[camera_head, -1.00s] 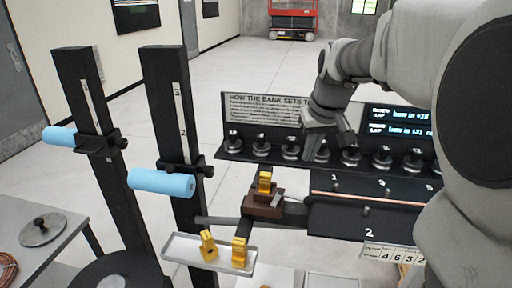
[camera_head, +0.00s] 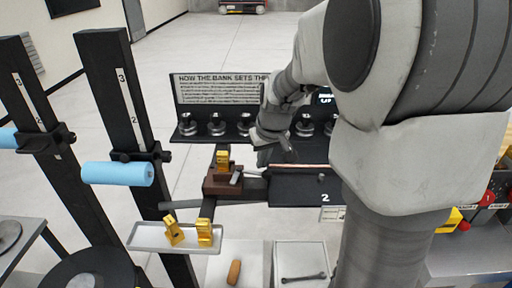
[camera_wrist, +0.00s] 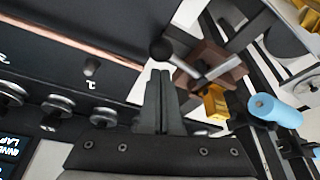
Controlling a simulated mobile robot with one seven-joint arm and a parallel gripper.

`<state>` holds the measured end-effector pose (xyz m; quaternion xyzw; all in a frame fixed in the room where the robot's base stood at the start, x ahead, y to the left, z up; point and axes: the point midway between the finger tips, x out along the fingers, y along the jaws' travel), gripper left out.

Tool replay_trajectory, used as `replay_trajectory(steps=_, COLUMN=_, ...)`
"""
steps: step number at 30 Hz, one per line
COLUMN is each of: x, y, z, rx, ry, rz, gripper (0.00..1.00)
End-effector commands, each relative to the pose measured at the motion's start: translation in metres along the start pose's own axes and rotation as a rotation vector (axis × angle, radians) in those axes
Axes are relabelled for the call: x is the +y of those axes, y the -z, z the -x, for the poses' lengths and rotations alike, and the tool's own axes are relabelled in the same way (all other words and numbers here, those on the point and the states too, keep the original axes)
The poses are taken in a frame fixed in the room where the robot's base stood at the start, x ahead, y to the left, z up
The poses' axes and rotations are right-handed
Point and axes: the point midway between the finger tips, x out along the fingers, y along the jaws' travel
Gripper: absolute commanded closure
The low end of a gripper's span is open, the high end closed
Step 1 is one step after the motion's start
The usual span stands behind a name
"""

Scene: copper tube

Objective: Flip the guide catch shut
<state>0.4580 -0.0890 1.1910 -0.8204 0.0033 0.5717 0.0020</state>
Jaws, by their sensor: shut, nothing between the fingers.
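The brown guide block (camera_head: 222,186) carries a gold piece (camera_head: 223,160) and a small grey lever (camera_head: 236,177), which looks like the catch. In the wrist view the brown block (camera_wrist: 232,66) lies just beyond and right of the fingertips, with the grey lever (camera_wrist: 218,68) across it. My gripper (camera_wrist: 160,78) is shut and empty, and its fingertips are close to a black ball knob (camera_wrist: 161,49) beside the block. In the head view my gripper (camera_head: 264,160) is right of the block, above the bench. I cannot tell whether it touches anything. A copper tube (camera_head: 300,166) lies along the black bench.
A row of knobs (camera_head: 216,127) stands behind the bench under a sign (camera_head: 220,88). A tray (camera_head: 150,238) with gold pieces is in front. Black posts (camera_head: 125,120) with a blue roller (camera_head: 118,174) stand at left.

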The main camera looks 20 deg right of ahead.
Motion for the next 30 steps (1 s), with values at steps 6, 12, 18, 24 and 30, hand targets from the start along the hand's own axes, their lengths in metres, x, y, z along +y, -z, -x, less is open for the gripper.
replay_trajectory(steps=6, x=-0.0001, y=-0.0064, z=0.001, rx=0.0, ry=0.0, rz=-0.001, gripper=1.0)
replay_trajectory(steps=12, x=0.0, y=-0.0062, z=0.0009, rx=0.0, ry=0.0, rz=-0.001, gripper=1.0)
replay_trajectory(steps=18, x=-0.0004, y=-0.0068, z=0.0011, rx=0.0, ry=-0.004, rz=-0.009, gripper=1.0)
replay_trajectory(steps=24, x=-0.0013, y=-0.0088, z=0.0021, rx=0.001, ry=-0.018, rz=-0.049, gripper=1.0)
replay_trajectory(steps=30, x=-0.0021, y=-0.0102, z=0.0027, rx=0.001, ry=-0.026, rz=-0.072, gripper=1.0)
